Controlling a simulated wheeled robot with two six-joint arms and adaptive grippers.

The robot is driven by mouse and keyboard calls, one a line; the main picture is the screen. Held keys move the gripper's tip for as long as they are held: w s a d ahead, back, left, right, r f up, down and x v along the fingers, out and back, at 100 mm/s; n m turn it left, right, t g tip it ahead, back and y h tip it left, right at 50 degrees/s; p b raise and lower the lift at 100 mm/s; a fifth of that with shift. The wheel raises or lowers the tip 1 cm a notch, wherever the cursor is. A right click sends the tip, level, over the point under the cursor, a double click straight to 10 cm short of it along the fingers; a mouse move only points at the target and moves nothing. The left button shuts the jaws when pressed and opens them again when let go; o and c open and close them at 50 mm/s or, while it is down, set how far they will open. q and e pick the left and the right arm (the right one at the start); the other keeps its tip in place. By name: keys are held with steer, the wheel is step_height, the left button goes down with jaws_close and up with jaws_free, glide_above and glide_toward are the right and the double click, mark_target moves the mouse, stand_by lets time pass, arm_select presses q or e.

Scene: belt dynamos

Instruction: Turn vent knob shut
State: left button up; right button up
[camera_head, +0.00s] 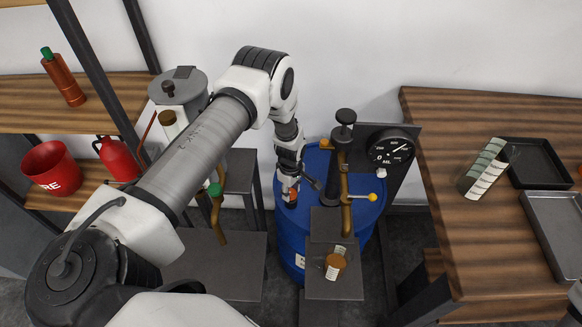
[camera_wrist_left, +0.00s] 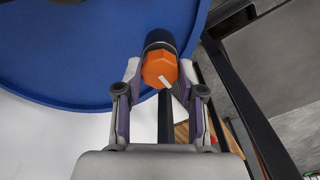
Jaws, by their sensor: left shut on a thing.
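The vent knob is orange and many-sided with a pale mark on its face. In the left wrist view the vent knob (camera_wrist_left: 160,70) sits on a dark stem at the rim of the blue drum (camera_wrist_left: 60,50). My left gripper (camera_wrist_left: 160,85) has its two fingers on either side of the knob and is shut on it. In the head view the left gripper (camera_head: 289,186) reaches down to the left part of the drum top, and a bit of the orange knob (camera_head: 292,195) shows below it. The blue drum (camera_head: 291,240) stands upright. My right gripper is not in view.
A pump with a brass pipe and yellow-tipped lever (camera_head: 372,197) and a round dial (camera_head: 391,148) stand by the drum. A wooden table (camera_head: 500,245) with trays is right; shelves with a red bucket (camera_head: 50,168) are left.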

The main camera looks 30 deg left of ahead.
mark_target(291, 193)
arm_select(q)
steer(key=o, duration=1.1)
steer(key=shift+o, duration=0.2)
steer(key=shift+r, duration=0.1)
step_height(291, 193, up, 12)
steer(key=shift+f, duration=0.2)
